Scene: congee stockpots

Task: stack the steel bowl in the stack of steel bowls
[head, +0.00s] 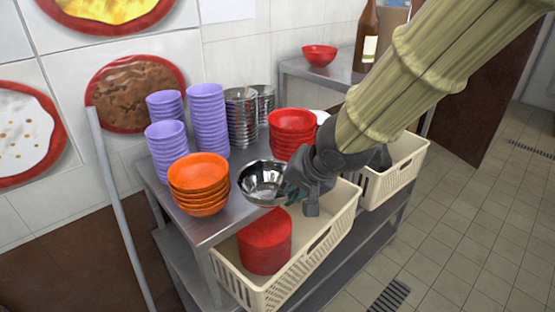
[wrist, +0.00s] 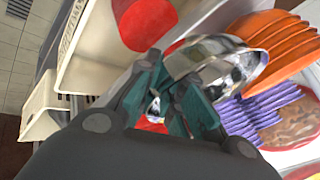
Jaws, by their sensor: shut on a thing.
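The steel bowl (head: 262,180) is upright, held by its right-hand rim, at the front edge of the metal table. It also shows in the wrist view (wrist: 215,62). My gripper (head: 290,192) is shut on that rim; its teal fingers (wrist: 165,100) show in the wrist view. The stack of steel bowls (head: 241,118) stands at the back of the table, behind the held bowl, with a second steel stack (head: 265,103) beside it. Whether the held bowl touches the table cannot be told.
Orange bowls (head: 199,180), purple stacks (head: 208,117) and red bowls (head: 291,130) stand around the held bowl. Below the front edge, a cream crate (head: 338,222) holds a red round container (head: 265,243). Another crate (head: 400,170) is at the right. Table (head: 237,170) shows little bare surface.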

